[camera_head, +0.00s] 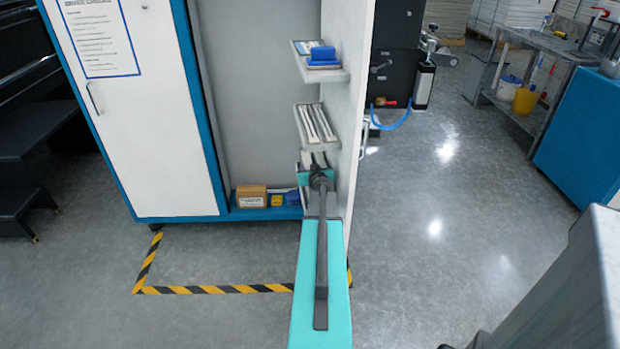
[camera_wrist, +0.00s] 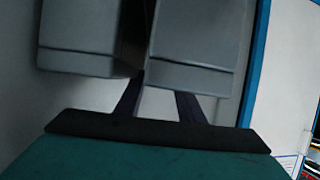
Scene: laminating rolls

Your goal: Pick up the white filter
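Several white, slat-like pieces lie side by side on the middle shelf (camera_head: 315,123) inside the open cabinet door; I take these to be white filters (camera_head: 309,122). My gripper (camera_wrist: 164,95) is close to the door shelves, mostly hidden behind my arm in the head view. In the wrist view its two dark fingers stand apart, with a pale gap between them.
A blue item (camera_head: 322,57) lies on the upper door shelf. A cardboard box (camera_head: 251,196) and small blue and yellow items stand on the cabinet floor. The open door (camera_head: 355,110) rises right beside my arm. Clear floor (camera_head: 430,230) lies to the right.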

